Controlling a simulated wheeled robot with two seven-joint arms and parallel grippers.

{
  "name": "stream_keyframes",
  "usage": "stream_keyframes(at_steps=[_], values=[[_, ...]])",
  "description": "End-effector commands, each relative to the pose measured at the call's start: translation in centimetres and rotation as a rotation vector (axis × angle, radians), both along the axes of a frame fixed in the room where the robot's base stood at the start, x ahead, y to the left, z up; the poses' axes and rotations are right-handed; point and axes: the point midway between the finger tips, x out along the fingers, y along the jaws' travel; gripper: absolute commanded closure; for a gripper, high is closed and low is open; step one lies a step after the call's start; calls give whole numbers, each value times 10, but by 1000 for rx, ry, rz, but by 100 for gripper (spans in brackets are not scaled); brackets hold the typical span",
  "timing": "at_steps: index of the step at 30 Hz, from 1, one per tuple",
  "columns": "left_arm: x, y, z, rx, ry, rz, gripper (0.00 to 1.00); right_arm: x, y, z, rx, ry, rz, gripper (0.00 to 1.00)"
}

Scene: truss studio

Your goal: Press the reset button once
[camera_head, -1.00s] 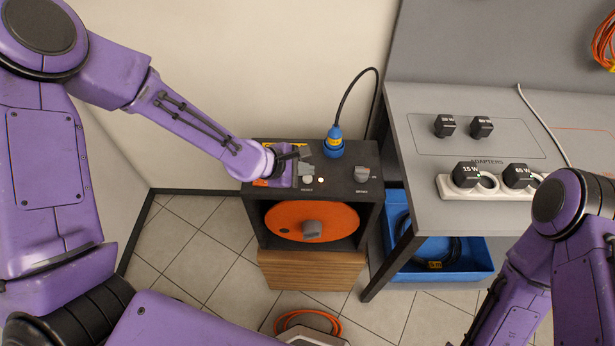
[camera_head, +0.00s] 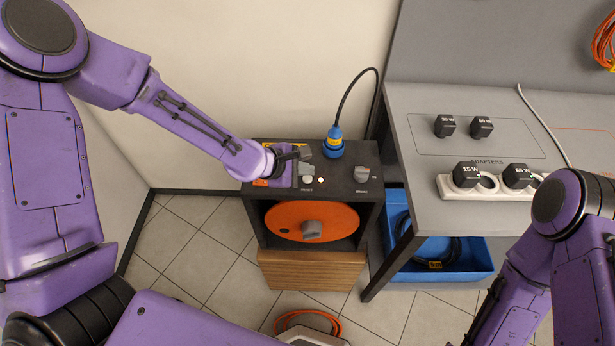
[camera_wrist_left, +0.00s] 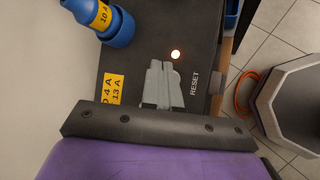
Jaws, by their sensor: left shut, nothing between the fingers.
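The reset button (camera_head: 307,180) is a small pale round cap on top of the dark box (camera_head: 345,205), above a RESET label. A small glowing light (camera_head: 320,181) sits just right of it and also shows in the left wrist view (camera_wrist_left: 176,54). My left gripper (camera_head: 305,168) is over the box top beside the button. In the left wrist view my left gripper's grey fingers (camera_wrist_left: 160,66) are together and empty, next to the RESET lettering. They hide the button there, so I cannot tell whether they touch it. My right gripper is out of view.
A blue plug (camera_head: 333,142) with a black cable and a grey knob (camera_head: 361,174) stand on the box. An orange reel (camera_head: 285,221) is inside it. The grey table (camera_head: 420,215) with adapters and a power strip (camera_head: 450,190) is at right, above a blue crate (camera_head: 470,264).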

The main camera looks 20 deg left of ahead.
Motion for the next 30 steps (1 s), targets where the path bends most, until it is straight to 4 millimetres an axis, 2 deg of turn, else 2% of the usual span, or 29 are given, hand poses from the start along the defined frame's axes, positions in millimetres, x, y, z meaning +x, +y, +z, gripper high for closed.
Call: stream_keyframes(at_steps=[30], values=[[0, 0, -12, -1, 0, 1, 100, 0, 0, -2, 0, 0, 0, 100]])
